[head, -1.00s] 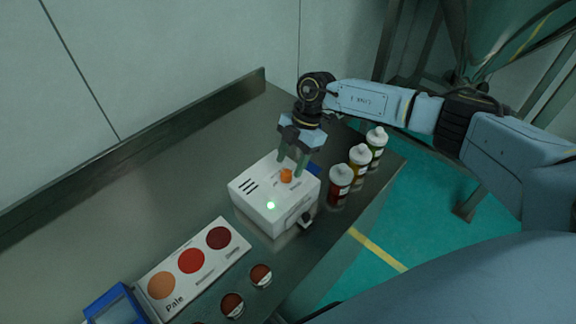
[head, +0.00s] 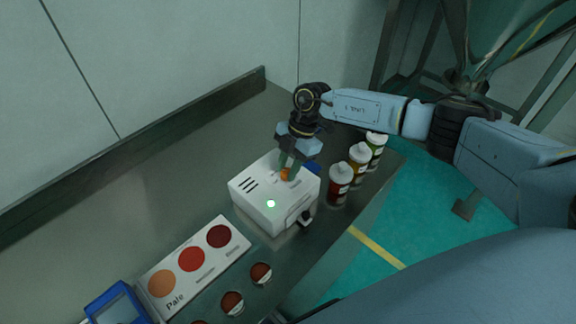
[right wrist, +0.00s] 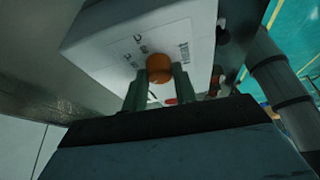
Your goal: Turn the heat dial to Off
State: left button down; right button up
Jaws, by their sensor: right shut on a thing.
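The white box-shaped device (head: 265,209) stands on the metal table, with slots and a lit green light on it. Its orange dial (head: 285,174) sits on the top face; it also shows in the right wrist view (right wrist: 159,67), between the fingertips. My right gripper (head: 289,169) reaches down from above and is shut on the orange dial; it also shows in the right wrist view (right wrist: 159,73). My left gripper is not in view.
A colour card (head: 208,271) with three round swatches lies at the lower left, near small round cups (head: 261,274) and a blue-framed item (head: 117,303). The table's left part is clear.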

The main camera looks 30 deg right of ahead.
jog(key=shift+n, duration=0.4)
jog(key=n+g+b, duration=0.1)
jog(key=n, duration=0.1)
jog(key=n+g+b, duration=0.1)
jog(key=n+b, duration=0.1)
jog(key=shift+w+a+h, duration=0.15)
jog(key=shift+w+h, duration=0.05)
jog(key=shift+h, duration=0.1)
jog(key=shift+n+g+h+b, duration=0.25)
jog(key=shift+n+h+b, duration=0.25)
jog(key=shift+n, duration=0.75)
jog(key=shift+n+g+h+b, duration=0.3)
jog(key=shift+n+b, duration=0.4)
jog(key=shift+n, duration=0.55)
jog(key=o, duration=1)
jog(key=b+v, duration=0.2)
jog(key=v, duration=1.1)
jog(key=shift+w+r, duration=0.1)
jog(key=shift+r, duration=0.15)
jog(key=shift+f, duration=0.1)
